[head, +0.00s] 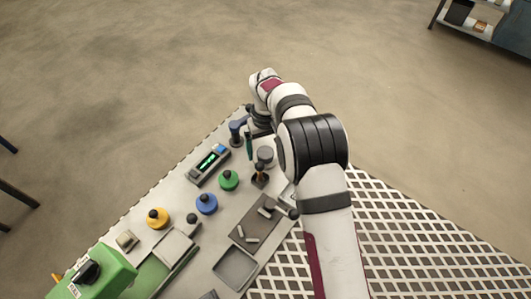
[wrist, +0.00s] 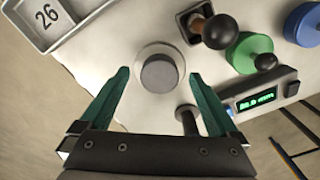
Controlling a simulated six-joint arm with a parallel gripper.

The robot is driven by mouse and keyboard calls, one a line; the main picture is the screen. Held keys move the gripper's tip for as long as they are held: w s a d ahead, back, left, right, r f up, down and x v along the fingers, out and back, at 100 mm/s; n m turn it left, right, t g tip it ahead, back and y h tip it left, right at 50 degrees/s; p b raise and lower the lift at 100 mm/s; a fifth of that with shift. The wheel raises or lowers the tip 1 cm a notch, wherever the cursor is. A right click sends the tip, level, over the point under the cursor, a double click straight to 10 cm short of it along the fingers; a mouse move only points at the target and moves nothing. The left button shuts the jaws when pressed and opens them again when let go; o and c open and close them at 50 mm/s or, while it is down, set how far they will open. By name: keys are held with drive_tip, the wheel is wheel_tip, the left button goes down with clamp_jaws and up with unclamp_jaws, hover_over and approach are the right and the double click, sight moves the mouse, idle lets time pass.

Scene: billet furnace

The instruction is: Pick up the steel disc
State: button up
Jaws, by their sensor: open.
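The steel disc (wrist: 160,72) is a grey round piece with a darker flat top, sitting on a wider pale round base on the bench. In the head view a grey round piece (head: 265,153), which looks like the same disc, stands near the bench's far end. My gripper (wrist: 159,76) is open, its two teal fingers pointing toward the disc, one to each side of it in the wrist view. I cannot tell how high the fingertips are above it. In the head view my gripper (head: 249,144) is small and partly hidden by my arm.
A dark ball-topped lever (wrist: 215,32), a green knobbed disc (wrist: 250,52) and a blue one (wrist: 304,24) stand to the right. A lit display (wrist: 252,106) and a short grey post (wrist: 187,113) are close. A tray marked 26 (wrist: 75,8) lies upper left.

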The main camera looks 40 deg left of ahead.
drive_tip(key=shift+f, duration=0.4)
drive_tip(key=shift+r, duration=0.1)
clamp_jaws()
